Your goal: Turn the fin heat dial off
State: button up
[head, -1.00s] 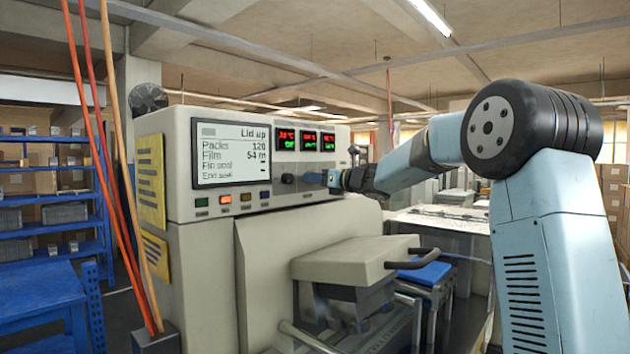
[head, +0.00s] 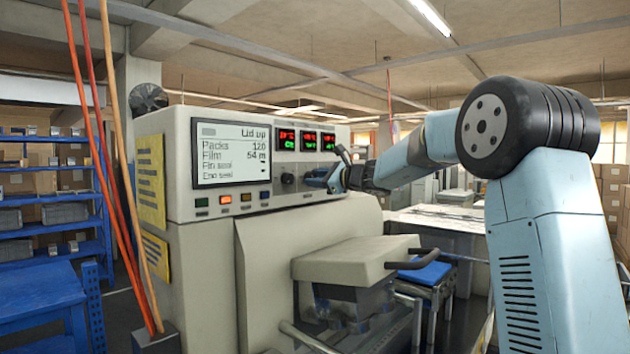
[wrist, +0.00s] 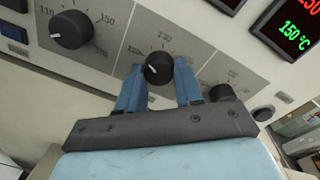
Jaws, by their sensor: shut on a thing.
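My gripper (wrist: 159,82) is shut on a black round dial (wrist: 158,67), the middle one of a row in the wrist view, with one blue finger on each side. Its white pointer mark points to the lower left, and numbers ring it on a grey plate. In the head view my gripper (head: 315,178) is at the panel and hides this dial. Another black dial (wrist: 70,29), with a scale from 110 upward, is to the left; it also shows in the head view (head: 288,179). I cannot read which dial is named fin heat.
A third black dial (wrist: 222,92) is close to the right finger. Red and green displays (head: 308,140) sit above the dials, one reading 150 °C in green. The screen (head: 232,153) reads "Lid up". Coloured buttons (head: 226,199) line the panel below it. A jaw housing with a dark handle (head: 413,257) juts out below.

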jog(key=n, duration=0.5)
jog(key=n+h, duration=0.1)
jog(key=n, duration=0.4)
jog(key=shift+f+n+t, duration=0.2)
jog(key=shift+n+t, duration=0.1)
dwell(0.5)
jog(key=o, duration=1)
jog(key=shift+r, duration=0.15)
jog(key=shift+o, duration=0.2)
jog(key=shift+s+d, duration=0.1)
jog(key=f+v, duration=0.1)
jog(key=v, duration=1.2)
jog(key=shift+s+d+r, duration=0.2)
jog(key=shift+d+r, duration=0.05)
jog(key=shift+r, duration=0.2)
